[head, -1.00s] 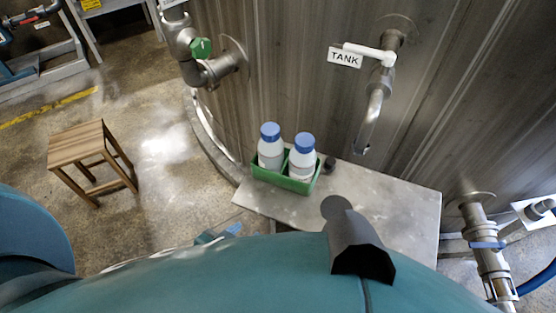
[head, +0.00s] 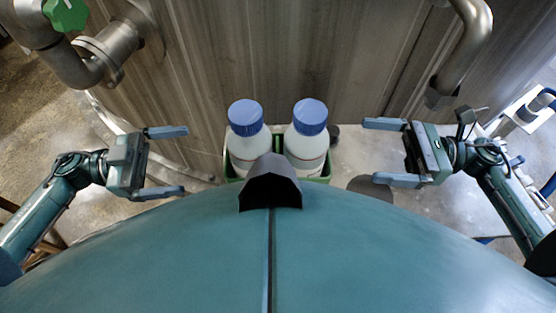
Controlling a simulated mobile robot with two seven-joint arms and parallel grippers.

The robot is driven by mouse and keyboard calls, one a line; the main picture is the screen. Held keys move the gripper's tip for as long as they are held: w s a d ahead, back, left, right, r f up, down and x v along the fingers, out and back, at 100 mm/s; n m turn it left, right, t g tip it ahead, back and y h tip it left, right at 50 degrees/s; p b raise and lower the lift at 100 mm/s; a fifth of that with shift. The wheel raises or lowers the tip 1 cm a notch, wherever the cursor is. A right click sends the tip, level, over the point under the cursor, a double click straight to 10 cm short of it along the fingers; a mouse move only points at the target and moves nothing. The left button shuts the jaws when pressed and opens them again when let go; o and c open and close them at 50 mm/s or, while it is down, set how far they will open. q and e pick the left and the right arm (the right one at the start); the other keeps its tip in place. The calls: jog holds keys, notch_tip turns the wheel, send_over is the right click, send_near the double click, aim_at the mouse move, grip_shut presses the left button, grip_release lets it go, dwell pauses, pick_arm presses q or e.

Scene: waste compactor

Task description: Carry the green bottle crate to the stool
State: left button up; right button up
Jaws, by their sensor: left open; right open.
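The green bottle crate (head: 229,171) stands on the grey metal shelf against the tank, ahead of me. It holds two white bottles with blue caps, a left bottle (head: 246,145) and a right bottle (head: 307,143). My own body hides the crate's near side. My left gripper (head: 186,161) is open and empty to the left of the crate, apart from it. My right gripper (head: 367,151) is open and empty to the right of the crate, also apart. Of the wooden stool, only brown legs (head: 40,253) show at the lower left, behind my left arm.
The tank wall (head: 275,60) rises behind. A pipe with a green valve handle (head: 66,13) is at upper left, another pipe (head: 462,50) at upper right.

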jog(key=shift+d+f+n+g+h, duration=0.35)
jog(key=shift+f+n+g, duration=0.25)
jog(key=shift+n, duration=0.5)
pick_arm(q)
jog(key=shift+s+a+f+g+y, duration=0.15)
jog(key=shift+a+f+g+y, duration=0.2)
jog(key=shift+a+g, duration=0.25)
pick_arm(e)
jog(key=shift+s+r, duration=0.1)
jog(key=shift+s, duration=0.1)
pick_arm(q)
jog(key=shift+d, duration=0.1)
jog(key=d, duration=1.3)
pick_arm(e)
jog(key=a, duration=1.3)
jog(key=shift+a, duration=0.1)
pick_arm(q)
jog(key=shift+c, duration=0.2)
pick_arm(e)
jog(key=shift+c, duration=0.2)
pick_arm(q)
jog(key=c, duration=0.9)
pick_arm(e)
jog(key=c, duration=0.9)
jog(key=shift+r, duration=0.1)
